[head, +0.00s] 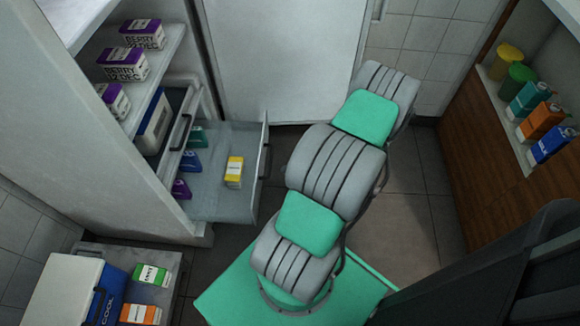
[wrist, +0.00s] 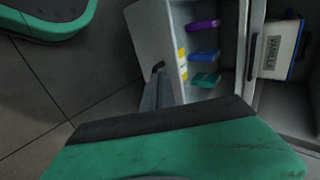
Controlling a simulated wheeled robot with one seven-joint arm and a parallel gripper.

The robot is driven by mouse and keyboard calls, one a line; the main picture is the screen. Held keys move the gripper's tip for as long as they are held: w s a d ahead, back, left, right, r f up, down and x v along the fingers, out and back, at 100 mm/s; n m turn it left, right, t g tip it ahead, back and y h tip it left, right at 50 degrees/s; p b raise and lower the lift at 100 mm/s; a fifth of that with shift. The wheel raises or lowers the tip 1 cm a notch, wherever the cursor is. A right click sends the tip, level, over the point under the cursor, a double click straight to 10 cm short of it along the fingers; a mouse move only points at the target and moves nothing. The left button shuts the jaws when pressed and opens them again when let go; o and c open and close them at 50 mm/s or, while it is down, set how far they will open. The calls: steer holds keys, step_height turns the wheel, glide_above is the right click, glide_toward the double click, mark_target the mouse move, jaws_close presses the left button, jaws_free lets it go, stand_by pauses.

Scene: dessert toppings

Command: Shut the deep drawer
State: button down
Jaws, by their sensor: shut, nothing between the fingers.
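The deep drawer (head: 213,207) is low in the white fridge-like cabinet and stands pulled well out. Its pale front panel has a dark upright handle (head: 266,160). It holds a yellow-and-white box (head: 234,172) near the front and teal, blue and purple boxes further in. In the wrist view the same drawer (wrist: 166,28) shows with its handle (wrist: 158,66). My gripper (wrist: 160,78) is shut and empty, with its fingertips close to the handle and front panel. I cannot tell whether they touch. In the head view my gripper is hidden.
A narrower drawer with a dark handle (head: 181,131) sits above, holding a white-and-blue tub (head: 154,122). Purple-and-white cartons (head: 142,33) stand on shelves over it. A lower surface with boxes (head: 152,273) is at bottom left. A right-hand shelf holds jars and cartons (head: 541,121).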

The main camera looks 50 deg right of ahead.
mark_target(258, 177)
steer(key=x, duration=0.2)
steer(key=r+b+x, duration=0.1)
steer(key=x, duration=0.2)
steer(key=w+b+x, duration=0.1)
steer(key=x, duration=0.2)
steer(key=shift+a+r, duration=0.25)
steer(key=shift+a, duration=0.1)
steer(key=shift+w+a+r, duration=0.1)
steer(key=shift+w+a, duration=0.2)
steer(key=shift+w, duration=0.1)
